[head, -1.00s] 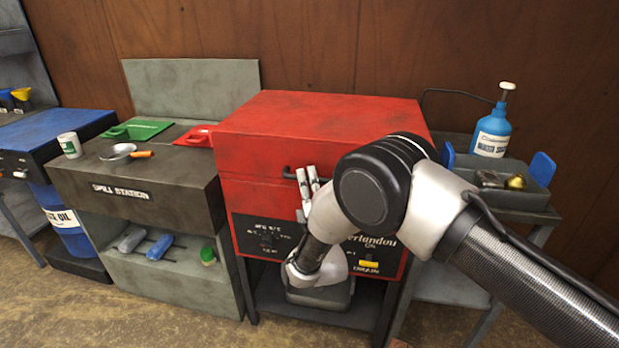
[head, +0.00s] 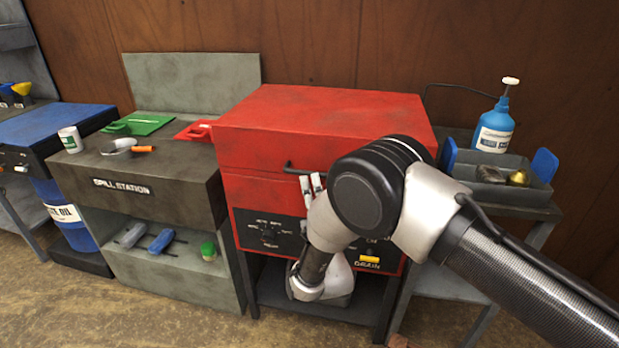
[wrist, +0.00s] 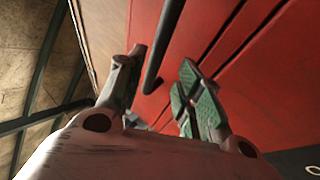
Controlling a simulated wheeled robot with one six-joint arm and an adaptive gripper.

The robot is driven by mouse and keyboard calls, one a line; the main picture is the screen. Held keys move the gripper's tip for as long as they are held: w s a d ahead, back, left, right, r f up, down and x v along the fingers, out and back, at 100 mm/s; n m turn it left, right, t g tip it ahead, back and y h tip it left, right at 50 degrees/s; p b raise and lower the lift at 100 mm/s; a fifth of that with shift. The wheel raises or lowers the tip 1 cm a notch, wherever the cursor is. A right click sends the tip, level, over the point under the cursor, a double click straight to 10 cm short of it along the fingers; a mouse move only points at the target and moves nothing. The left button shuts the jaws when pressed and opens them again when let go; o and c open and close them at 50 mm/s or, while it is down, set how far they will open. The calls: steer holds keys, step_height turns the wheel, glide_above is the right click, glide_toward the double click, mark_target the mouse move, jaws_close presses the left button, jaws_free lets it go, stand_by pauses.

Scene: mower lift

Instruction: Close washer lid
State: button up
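The red washer (head: 262,205) stands in the middle of the head view. Its lid (head: 330,115) lies down flat over the body, with a seam along the front. A black bar handle (head: 290,167) sticks out from the lid's front; the handle also shows in the wrist view (wrist: 161,48). My gripper (head: 311,186) is just in front of the washer, pointing up, close below the handle. In the wrist view my gripper (wrist: 160,90) has its two fingers apart, with the handle beyond and between them. Nothing is held. My arm hides part of the front panel.
The grey spill station (head: 140,190) stands close at the left, with a green dustpan-like item (head: 140,124) on top. A blue pump bottle (head: 494,130) and a grey tray (head: 500,180) are on a stand at the right. Brown wall is behind; floor shows in front.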

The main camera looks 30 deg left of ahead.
steer(key=v, duration=0.8)
steer(key=shift+f, duration=0.15)
steer(key=shift+d, duration=0.1)
